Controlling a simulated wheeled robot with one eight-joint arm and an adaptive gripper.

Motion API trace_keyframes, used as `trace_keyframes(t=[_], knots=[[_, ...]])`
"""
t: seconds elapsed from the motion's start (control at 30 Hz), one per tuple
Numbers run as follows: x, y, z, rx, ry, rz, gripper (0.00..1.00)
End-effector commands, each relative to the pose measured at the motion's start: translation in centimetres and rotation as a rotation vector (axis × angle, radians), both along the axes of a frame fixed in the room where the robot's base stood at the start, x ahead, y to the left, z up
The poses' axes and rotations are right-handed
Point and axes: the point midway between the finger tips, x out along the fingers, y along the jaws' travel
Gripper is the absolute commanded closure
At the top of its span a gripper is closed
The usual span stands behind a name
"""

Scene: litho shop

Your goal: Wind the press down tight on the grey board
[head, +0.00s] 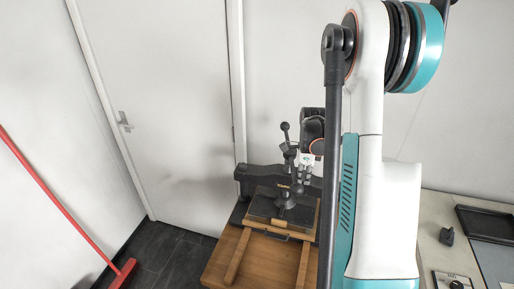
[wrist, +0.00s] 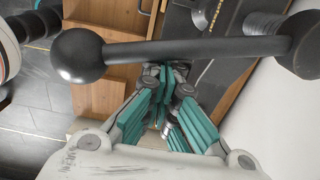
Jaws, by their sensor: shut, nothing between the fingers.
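The black press (head: 252,175) stands on a wooden bench, with a dark flat platen (head: 264,206) low between its sides. Its bar handle ends in a dark ball (head: 285,127) on the upper left. In the wrist view the handle bar (wrist: 190,50) crosses close to the camera, with a large ball knob (wrist: 77,55) at the left. My gripper (head: 304,178) is beside the screw, above the platen. Its teal fingers, also in the wrist view (wrist: 166,74), are shut and empty, beyond the bar. I cannot clearly make out the grey board, under or near the platen.
The wooden bench (head: 222,265) has light wooden strips on it in front of the press. A white door (head: 160,100) is behind, and a red broom (head: 45,185) leans at the left. A counter at the right holds a black tray (head: 487,222) and a small dark block (head: 446,237).

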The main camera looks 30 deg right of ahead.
Motion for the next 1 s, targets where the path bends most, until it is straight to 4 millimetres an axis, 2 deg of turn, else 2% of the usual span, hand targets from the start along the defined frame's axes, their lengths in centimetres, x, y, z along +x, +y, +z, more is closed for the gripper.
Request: trace_keyframes(t=[0.4,0.7,1.0], knots=[[2.9,5.1,-0.4,0.001,-0.001,0.004,1.0],[6.1,7.6,-0.5,0.001,-0.001,0.003,1.0],[9.7,9.2,-0.6,0.001,-0.001,0.002,1.0]])
